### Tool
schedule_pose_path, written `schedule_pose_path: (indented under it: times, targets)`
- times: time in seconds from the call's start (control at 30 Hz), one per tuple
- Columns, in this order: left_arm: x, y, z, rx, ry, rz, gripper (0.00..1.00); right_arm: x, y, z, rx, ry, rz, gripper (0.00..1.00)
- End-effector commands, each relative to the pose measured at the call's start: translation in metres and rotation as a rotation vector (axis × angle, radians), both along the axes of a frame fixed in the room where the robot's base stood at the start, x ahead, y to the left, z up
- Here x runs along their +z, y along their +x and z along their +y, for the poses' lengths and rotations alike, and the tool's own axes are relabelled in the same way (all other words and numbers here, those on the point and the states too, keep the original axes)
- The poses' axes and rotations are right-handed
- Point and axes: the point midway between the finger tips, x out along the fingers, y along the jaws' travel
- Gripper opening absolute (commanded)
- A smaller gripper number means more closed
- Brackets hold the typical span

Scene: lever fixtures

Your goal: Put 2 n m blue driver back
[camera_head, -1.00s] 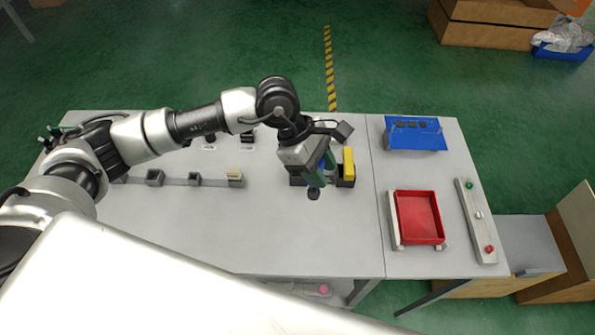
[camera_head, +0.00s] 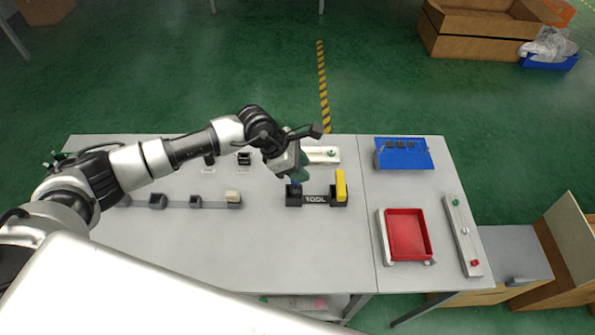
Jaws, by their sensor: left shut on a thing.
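The black tool holder (camera_head: 316,200) marked TOOL stands on the grey table, with a yellow driver (camera_head: 341,184) upright in its right slot. My left gripper (camera_head: 298,173) is right above the holder's left slot, shut on the blue driver (camera_head: 297,182). Only a little of the blue driver shows below the gripper, close to the left slot. The gripper hides the rest, and I cannot tell whether the driver is seated in the slot. My right gripper is not in view.
To the right are a blue box (camera_head: 402,160), a red tray (camera_head: 408,258) and a white lever strip (camera_head: 463,237). The table front is clear.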

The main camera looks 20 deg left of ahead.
Motion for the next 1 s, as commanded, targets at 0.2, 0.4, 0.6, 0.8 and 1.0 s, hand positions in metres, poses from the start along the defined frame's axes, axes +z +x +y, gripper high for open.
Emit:
schedule_pose_path:
  times: [0.2, 0.4, 0.6, 0.8, 1.0]
  targets:
    - [-0.013, 0.005, 0.008, 0.001, -0.001, 0.004, 0.00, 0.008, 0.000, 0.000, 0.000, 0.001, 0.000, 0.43]
    - [-0.041, 0.005, 0.007, 0.000, -0.003, 0.003, 0.00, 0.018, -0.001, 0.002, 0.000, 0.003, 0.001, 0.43]
    - [-0.046, 0.005, 0.007, -0.001, -0.003, -0.001, 0.00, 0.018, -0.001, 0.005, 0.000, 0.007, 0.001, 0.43]
    - [-0.050, 0.005, 0.007, -0.001, -0.002, 0.000, 0.00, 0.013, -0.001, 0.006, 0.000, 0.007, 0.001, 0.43]
    - [-0.049, 0.005, 0.007, -0.001, -0.002, 0.000, 0.61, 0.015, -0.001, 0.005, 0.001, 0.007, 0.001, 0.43]
